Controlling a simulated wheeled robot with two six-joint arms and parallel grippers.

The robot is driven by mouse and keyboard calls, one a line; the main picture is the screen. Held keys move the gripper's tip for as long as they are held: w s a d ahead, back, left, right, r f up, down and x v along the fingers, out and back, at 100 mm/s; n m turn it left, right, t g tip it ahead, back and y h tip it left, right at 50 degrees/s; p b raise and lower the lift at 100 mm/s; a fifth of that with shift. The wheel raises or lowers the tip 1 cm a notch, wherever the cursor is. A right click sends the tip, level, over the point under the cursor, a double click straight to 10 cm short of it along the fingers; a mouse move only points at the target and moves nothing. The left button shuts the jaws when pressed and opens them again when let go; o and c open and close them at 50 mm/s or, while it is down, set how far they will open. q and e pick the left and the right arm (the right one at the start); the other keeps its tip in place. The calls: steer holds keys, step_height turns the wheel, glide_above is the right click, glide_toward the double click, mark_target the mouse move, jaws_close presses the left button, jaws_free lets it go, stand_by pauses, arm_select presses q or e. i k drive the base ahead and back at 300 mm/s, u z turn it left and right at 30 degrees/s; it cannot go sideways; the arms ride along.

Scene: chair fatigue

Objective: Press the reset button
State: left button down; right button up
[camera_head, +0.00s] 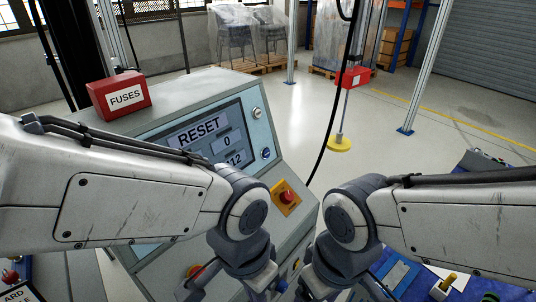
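A grey control console (190,88) stands in front of me with a slanted panel. Its screen (212,113) shows a RESET label (198,131) with number boxes below, one reading 0. Right of the screen are a pale round control (257,113) and a small blue round button (265,154). A red button on a yellow plate (286,197) sits lower right. I cannot tell which control is the reset button. My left forearm covers the panel's lower left. Both my wrists bend down at the bottom centre, and I cannot make out either gripper's fingertips.
A red FUSES box (119,95) sits on the console top. A blue surface with a yellow part (443,286) is lower right. Open floor lies beyond.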

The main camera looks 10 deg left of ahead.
mark_target(266, 152)
steer(key=z, duration=0.05)
steer(key=k, duration=0.5)
steer(key=z, duration=2.2)
steer(key=i, duration=1.45)
steer(key=u, duration=2.1)
